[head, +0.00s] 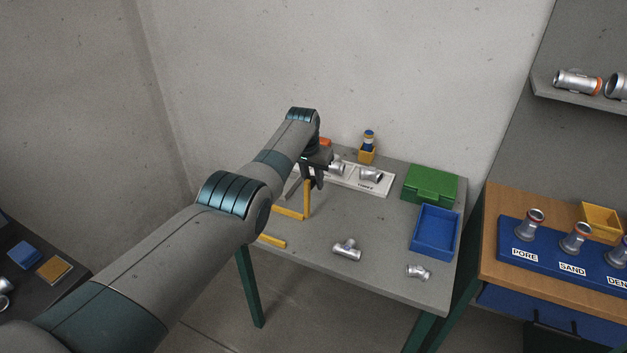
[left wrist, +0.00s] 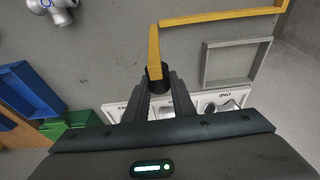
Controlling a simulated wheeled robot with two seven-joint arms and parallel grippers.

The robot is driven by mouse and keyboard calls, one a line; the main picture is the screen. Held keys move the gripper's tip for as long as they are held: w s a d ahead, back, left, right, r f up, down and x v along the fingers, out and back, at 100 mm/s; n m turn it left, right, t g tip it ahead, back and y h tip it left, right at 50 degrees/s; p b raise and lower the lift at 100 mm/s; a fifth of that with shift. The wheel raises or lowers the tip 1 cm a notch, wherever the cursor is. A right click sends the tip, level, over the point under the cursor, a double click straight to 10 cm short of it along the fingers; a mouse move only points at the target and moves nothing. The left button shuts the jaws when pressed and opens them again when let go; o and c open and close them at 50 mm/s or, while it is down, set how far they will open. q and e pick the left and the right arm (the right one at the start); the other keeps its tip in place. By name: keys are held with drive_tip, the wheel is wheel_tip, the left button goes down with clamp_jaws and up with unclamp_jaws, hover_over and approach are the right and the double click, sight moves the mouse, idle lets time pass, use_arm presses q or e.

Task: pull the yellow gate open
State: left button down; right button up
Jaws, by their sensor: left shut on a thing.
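The yellow gate (head: 306,199) is a thin bar over the grey table, running toward the front from my left gripper (head: 315,180). In the left wrist view the gate (left wrist: 154,48) ends at a dark round knob (left wrist: 158,76) between the fingers of my left gripper (left wrist: 156,80). The gripper is shut on that knob. A second yellow bar (head: 288,212) lies at an angle to the gate near its front end; it also shows in the left wrist view (left wrist: 225,15). My left forearm hides part of the area. My right gripper is not in view.
A white labelled tray (head: 385,191) with silver castings lies behind the gripper. A grey square frame (left wrist: 205,65) stands beside the gate. A green case (head: 430,182) and blue bin (head: 435,255) are at the right. Loose castings (head: 346,250) lie in front. The table's middle is clear.

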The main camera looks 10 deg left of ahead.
use_arm(q)
drive_tip(key=shift+f, duration=0.1)
drive_tip(key=c, duration=1.5)
unclamp_jaws()
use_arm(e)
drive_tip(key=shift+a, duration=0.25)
use_arm(q)
drive_tip(key=shift+r, duration=0.2)
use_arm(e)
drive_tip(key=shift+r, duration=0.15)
use_arm(q)
drive_tip(key=shift+p+v, duration=0.6)
drive_tip(key=shift+v, duration=0.2)
drive_tip(key=shift+b+v, duration=1.15)
drive_tip(key=shift+v, duration=6.45)
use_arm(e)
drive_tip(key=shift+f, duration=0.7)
use_arm(q)
drive_tip(key=shift+f, duration=0.1)
